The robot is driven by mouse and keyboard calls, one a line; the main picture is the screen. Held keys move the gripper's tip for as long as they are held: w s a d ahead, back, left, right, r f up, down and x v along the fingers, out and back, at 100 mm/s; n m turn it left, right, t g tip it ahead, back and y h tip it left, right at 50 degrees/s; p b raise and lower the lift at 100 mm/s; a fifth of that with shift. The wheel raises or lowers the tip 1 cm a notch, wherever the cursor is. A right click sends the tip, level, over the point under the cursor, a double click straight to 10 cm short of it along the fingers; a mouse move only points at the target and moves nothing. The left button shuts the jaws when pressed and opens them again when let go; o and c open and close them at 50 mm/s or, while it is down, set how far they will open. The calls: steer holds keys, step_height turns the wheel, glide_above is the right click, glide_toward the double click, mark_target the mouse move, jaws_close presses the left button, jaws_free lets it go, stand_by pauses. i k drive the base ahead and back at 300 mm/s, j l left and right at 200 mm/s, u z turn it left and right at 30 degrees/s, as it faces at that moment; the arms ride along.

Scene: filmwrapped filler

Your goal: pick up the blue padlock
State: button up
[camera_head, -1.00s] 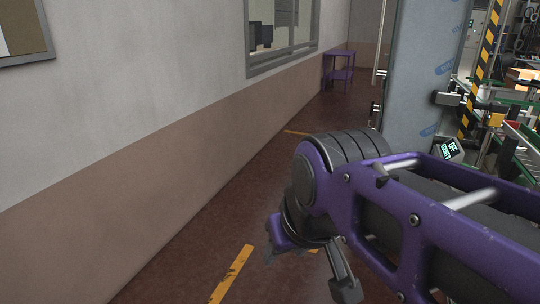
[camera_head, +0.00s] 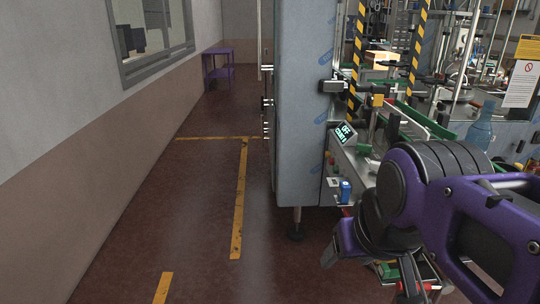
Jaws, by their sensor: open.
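A small blue thing (camera_head: 345,191), which looks like the blue padlock, shows on the side of the machine's grey control panel, right of the tall grey cabinet. It is too small to tell how it is attached. My gripper (camera_head: 370,272) hangs below my purple arm at the lower right, with its two fingers spread apart. I see nothing held between them. It is in front of and below the blue thing in the picture, apart from it.
The tall grey cabinet (camera_head: 303,100) stands at the centre. A lit display (camera_head: 345,132) and green rails (camera_head: 425,121) are on the machine. A blue bottle (camera_head: 480,126) stands at the right. Open floor (camera_head: 200,210) with yellow lines lies left; a purple table (camera_head: 218,68) stands far back.

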mark_target(344, 190)
steer(key=l+z, duration=0.15)
steer(key=z, duration=0.2)
steer(key=i+j+z, duration=0.1)
steer(key=i+j, duration=0.25)
steer(key=i+j+z, duration=0.15)
steer(key=i+j, duration=0.2)
steer(key=j, duration=0.2)
